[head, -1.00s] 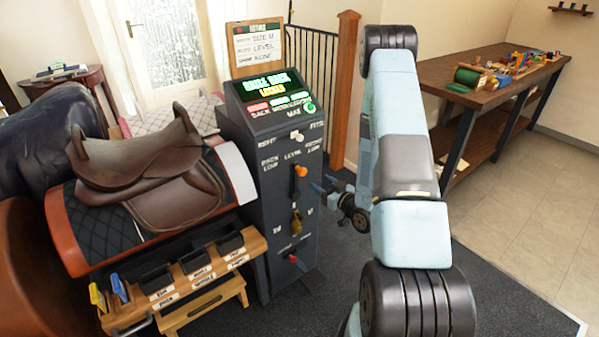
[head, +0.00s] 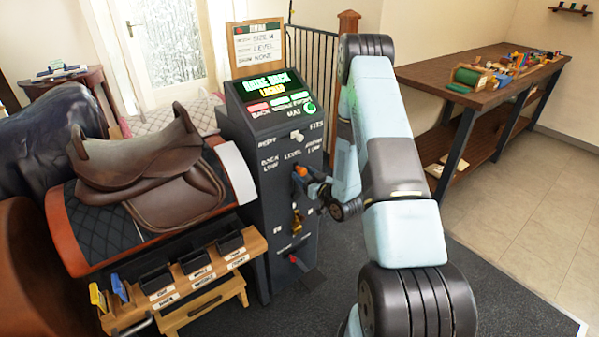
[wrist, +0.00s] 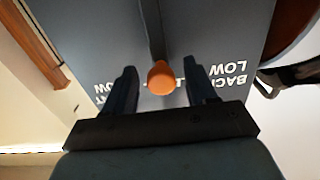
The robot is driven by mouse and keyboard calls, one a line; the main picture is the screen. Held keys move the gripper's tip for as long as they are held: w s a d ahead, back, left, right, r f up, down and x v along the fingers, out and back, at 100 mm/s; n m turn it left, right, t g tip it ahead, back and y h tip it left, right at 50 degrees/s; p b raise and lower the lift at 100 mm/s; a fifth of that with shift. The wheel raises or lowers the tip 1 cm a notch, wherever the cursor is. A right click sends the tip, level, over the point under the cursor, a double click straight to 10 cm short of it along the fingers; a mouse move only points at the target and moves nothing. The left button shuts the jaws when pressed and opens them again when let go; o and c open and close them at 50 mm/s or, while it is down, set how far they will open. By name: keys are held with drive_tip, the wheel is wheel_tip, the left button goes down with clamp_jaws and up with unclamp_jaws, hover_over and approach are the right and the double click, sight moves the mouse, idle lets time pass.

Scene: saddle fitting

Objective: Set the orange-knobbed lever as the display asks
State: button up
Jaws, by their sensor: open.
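The orange-knobbed lever (head: 300,171) is on the front of the dark console (head: 262,200), just below the word LEVEL. In the wrist view the orange knob (wrist: 161,77) is between the two fingers of my gripper (wrist: 163,88), with a gap on each side. My gripper (head: 312,182) is open at the knob. The display (head: 268,86) shows a green line, which seems to read BACK, above a yellow word, which seems to read LOW. The labels BACK LOW, LEVEL and a partly hidden third one stand above the lever.
A white knob (head: 296,136) is above the lever, and a brass padlock (head: 297,221) and a red switch (head: 292,259) are below it. A brown saddle (head: 150,165) sits on a stand to the left. A workbench (head: 480,90) stands at the right. The floor between is clear.

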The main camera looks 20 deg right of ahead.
drive_tip(key=shift+x, duration=1.6)
drive_tip(key=shift+c, duration=0.2)
clamp_jaws()
